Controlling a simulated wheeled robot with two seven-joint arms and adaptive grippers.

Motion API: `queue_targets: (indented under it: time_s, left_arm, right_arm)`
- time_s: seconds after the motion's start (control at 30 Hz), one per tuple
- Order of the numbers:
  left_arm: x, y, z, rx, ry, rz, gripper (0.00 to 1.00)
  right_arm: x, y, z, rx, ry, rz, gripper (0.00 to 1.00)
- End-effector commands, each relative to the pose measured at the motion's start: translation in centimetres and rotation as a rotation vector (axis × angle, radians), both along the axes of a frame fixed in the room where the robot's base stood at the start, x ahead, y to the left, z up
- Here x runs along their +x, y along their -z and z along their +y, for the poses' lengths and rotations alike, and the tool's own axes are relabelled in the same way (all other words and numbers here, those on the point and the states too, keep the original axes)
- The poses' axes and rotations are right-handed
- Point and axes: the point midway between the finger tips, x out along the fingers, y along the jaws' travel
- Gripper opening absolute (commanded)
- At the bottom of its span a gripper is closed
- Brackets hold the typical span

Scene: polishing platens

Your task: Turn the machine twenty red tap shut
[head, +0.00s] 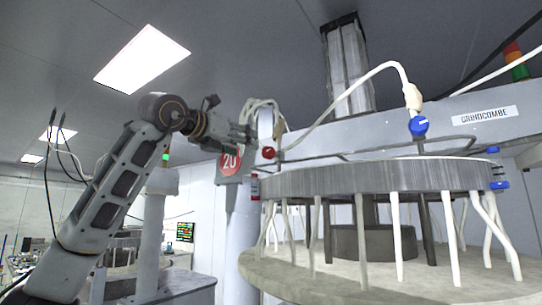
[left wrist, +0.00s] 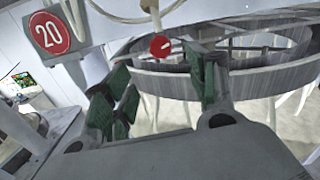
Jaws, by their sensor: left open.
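The red tap (head: 268,153) sits on the machine's pipework, just right of the round red "20" sign (head: 230,163). In the left wrist view, the red tap (left wrist: 160,46) shows a pale bar across its face and hangs below a white hose. The "20" sign also shows there (left wrist: 48,33). My left gripper (head: 246,133) is just left of and above the red tap in the head view. In the left wrist view its green-padded fingers (left wrist: 160,88) are spread and empty, with the tap beyond the gap between them. My right gripper is not in view.
A large ring platen (head: 380,178) with many white hanging tubes stands right of the tap. A blue tap (head: 419,125) hangs on a white hose (head: 350,104) above it. A beam (head: 460,122) labelled GRINDCOMBE crosses behind. A white column (head: 240,235) stands below the sign.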

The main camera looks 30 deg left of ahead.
Motion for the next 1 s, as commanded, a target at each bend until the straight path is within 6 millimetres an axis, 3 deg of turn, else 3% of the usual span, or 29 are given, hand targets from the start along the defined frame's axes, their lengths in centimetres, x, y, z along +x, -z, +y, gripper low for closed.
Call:
queue_targets:
  time_s: [0.47,0.67,1.0]
  left_arm:
    - [0.6,0.0,-0.1,0.000,0.002,0.000,0.58]
    - [2.2,-0.1,-0.3,-0.002,0.002,0.001,0.58]
    - [6.5,-0.2,-0.9,-0.001,0.002,0.002,0.58]
  right_arm:
    - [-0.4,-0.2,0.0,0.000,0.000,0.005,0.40]
    - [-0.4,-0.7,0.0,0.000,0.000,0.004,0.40]
    - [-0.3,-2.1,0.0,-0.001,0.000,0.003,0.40]
